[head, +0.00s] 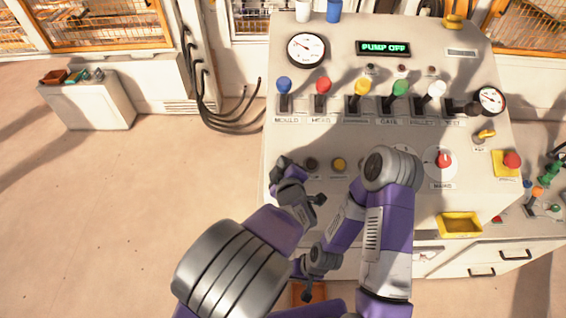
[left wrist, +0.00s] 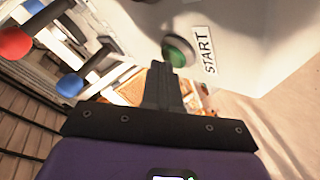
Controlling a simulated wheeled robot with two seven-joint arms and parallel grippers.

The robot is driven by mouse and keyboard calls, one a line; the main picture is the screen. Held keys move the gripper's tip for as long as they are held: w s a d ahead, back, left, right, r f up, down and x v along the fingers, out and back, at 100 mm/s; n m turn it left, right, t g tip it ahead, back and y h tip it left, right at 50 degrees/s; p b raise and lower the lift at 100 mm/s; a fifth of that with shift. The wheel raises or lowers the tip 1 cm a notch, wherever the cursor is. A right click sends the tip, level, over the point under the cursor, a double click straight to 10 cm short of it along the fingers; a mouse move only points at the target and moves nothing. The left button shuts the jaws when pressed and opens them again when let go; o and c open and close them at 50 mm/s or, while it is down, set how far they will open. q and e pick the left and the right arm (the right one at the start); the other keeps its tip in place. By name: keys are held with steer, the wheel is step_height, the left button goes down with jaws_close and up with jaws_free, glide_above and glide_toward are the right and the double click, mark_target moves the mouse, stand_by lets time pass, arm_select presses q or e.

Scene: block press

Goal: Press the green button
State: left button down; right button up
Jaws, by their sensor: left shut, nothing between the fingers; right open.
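The green button (left wrist: 180,50) sits beside a START label (left wrist: 204,50) on the pale console in the left wrist view. The fingers of my left gripper (left wrist: 158,72) are shut and empty, with their tips right at the button's near edge; I cannot tell whether they touch it. In the head view my left gripper (head: 283,165) is at the left end of the lower row of buttons, and the green button is hidden there. My right gripper (head: 308,288) is open and empty, low in front of the console.
The console display (head: 383,48) reads PUMP OFF. A row of coloured levers, with a green-topped one (head: 400,88), stands above the buttons. A dark button (head: 311,164) and a yellow button (head: 339,165) are just right of my left gripper. A red knob (head: 444,160) is further right.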

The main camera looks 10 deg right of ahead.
stand_by(0.3)
arm_select(q)
steer(key=shift+s+a+r+p, duration=0.1)
steer(key=shift+s+r+p, duration=0.3)
steer(key=shift+r+p, duration=0.4)
step_height(320, 180, up, 6)
steer(key=s+p, duration=0.2)
steer(key=p, duration=0.2)
steer(key=shift+s+a+f+p, duration=0.2)
steer(key=shift+a+f+p, duration=0.05)
steer(key=shift+p, duration=0.1)
stand_by(0.4)
